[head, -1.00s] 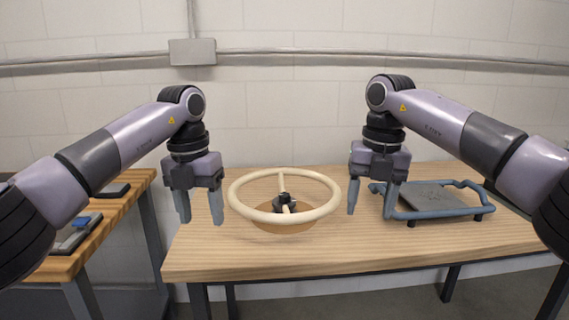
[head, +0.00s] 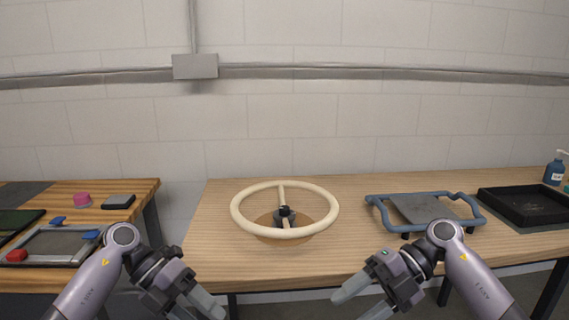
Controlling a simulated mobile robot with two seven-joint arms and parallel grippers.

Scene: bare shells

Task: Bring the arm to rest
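My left gripper (head: 199,303) is low at the bottom of the head view, in front of the table's front edge. Its fingers are apart with nothing between them. My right gripper (head: 358,301) is also low, at the bottom right of centre, fingers apart and empty. Both arms are folded down, clear of the table top. A cream ring like a steering wheel (head: 243,228) with a dark hub sits on the wooden table (head: 350,255) between and beyond the grippers, touching neither.
A blue tube frame around a grey plate (head: 420,208) stands right of the ring. A black tray (head: 525,204) and a blue bottle (head: 553,172) are farther right. A second wooden table (head: 105,215) at left holds a grey-framed tray (head: 55,245), a pink cylinder (head: 82,199) and a black block (head: 118,201).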

